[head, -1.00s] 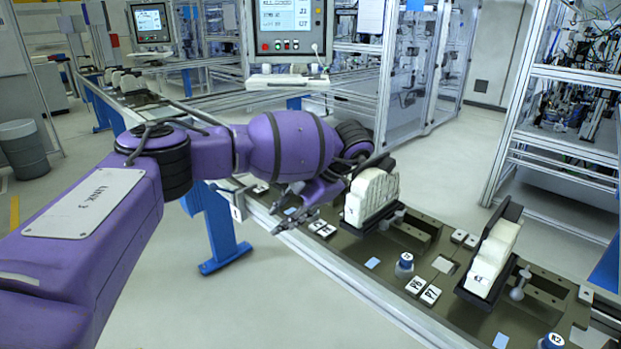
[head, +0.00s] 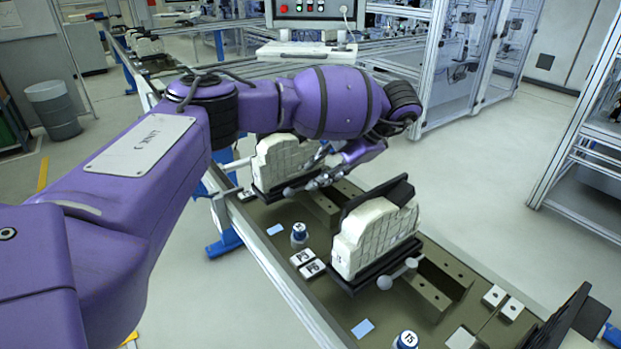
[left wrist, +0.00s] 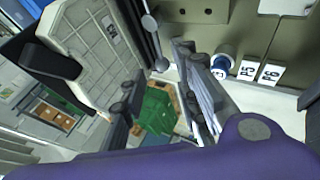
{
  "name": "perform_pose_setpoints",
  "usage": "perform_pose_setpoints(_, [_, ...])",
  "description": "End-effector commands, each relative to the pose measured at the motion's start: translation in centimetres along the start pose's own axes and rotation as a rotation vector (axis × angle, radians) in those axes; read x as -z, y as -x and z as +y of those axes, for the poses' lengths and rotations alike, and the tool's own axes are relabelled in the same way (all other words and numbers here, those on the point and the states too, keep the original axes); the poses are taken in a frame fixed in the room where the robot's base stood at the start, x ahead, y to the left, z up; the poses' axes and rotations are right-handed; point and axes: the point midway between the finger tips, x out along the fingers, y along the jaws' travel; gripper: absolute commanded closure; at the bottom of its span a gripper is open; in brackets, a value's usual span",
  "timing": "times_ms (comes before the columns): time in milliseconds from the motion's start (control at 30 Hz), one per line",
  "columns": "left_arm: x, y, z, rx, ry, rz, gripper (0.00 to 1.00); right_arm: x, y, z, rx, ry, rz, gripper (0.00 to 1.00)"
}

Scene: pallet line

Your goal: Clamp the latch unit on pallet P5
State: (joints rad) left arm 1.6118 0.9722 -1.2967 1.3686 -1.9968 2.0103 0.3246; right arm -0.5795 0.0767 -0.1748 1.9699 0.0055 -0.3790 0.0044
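A white latch unit (head: 285,160) stands upright in a black holder on the pallet line, and a second white unit (head: 375,240) stands nearer. My left gripper (head: 308,182) is low at the right front of the farther unit; contact cannot be told. In the left wrist view the left gripper (left wrist: 158,105) has its fingers apart with nothing between them. A white unit (left wrist: 95,35) fills the upper left there, with a ball-ended metal lever (left wrist: 151,25) beside it. Plates marked P5 (left wrist: 247,69) and P6 (left wrist: 270,74) lie to the right. My right gripper is not in view.
A blue-capped post (head: 300,234) stands near two label plates (head: 307,263); another post (head: 405,340) is at the bottom. The second unit has its own ball-ended lever (head: 411,263). A dark holder (head: 570,318) is at the lower right. A control panel (head: 308,10) stands behind.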

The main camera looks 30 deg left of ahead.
Motion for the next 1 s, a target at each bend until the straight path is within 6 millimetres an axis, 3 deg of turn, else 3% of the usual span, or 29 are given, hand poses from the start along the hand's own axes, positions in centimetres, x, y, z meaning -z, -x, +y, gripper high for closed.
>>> perform_pose_setpoints(100, [0.0,-2.2,-0.3,0.003,-0.004,0.008,0.71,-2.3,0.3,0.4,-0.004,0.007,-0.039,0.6])
perform_pose_setpoints(267, [0.0,-5.0,-0.4,0.003,-0.004,0.008,0.71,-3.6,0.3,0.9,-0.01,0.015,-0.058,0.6])
perform_pose_setpoints(567, [0.0,-7.3,-0.1,-0.001,-0.001,0.003,0.71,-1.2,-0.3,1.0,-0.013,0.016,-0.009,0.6])
perform_pose_setpoints(800, [0.0,-7.3,-0.1,-0.001,-0.001,0.002,0.71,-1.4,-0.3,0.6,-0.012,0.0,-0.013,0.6])
perform_pose_setpoints(1000, [0.0,-7.3,-0.1,0.0,-0.001,0.002,0.96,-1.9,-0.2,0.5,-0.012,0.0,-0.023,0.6])
